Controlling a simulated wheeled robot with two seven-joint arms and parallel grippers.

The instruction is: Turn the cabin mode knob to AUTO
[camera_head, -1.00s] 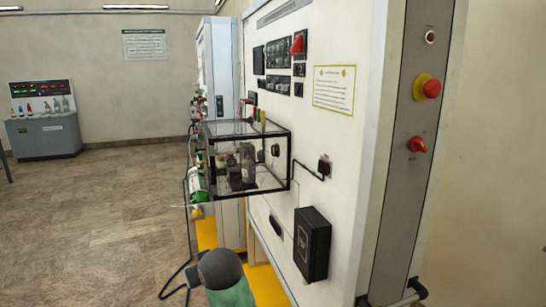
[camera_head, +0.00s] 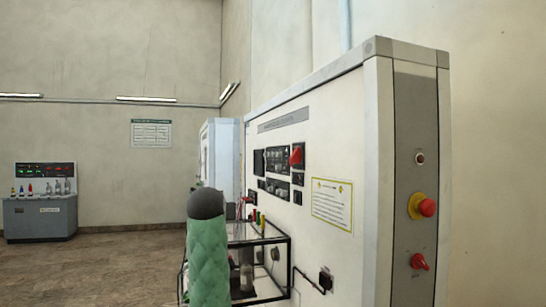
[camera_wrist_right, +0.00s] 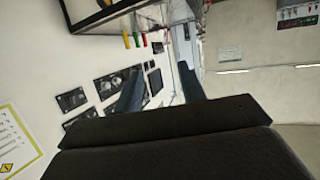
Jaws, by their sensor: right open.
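The white trainer cabinet (camera_head: 335,160) carries a cluster of dark control modules (camera_head: 278,161) on its front face. A red knob or handle (camera_head: 297,155) stands out at their right. Labels are too small to read, so I cannot tell which control is the cabin mode knob. In the right wrist view the cabinet face appears rotated, with the dark modules (camera_wrist_right: 106,86) partly hidden behind the fingers. My right gripper (camera_wrist_right: 160,68) is open and empty, its two fingers apart in front of the modules; no contact shows. My left gripper is not in view.
A clear box with a black frame (camera_head: 262,246) juts from the cabinet front below the modules. A red-and-yellow button (camera_head: 422,206) and a red switch (camera_head: 419,262) sit on the grey side strip. A distant console (camera_head: 40,203) stands at left, with open floor before it.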

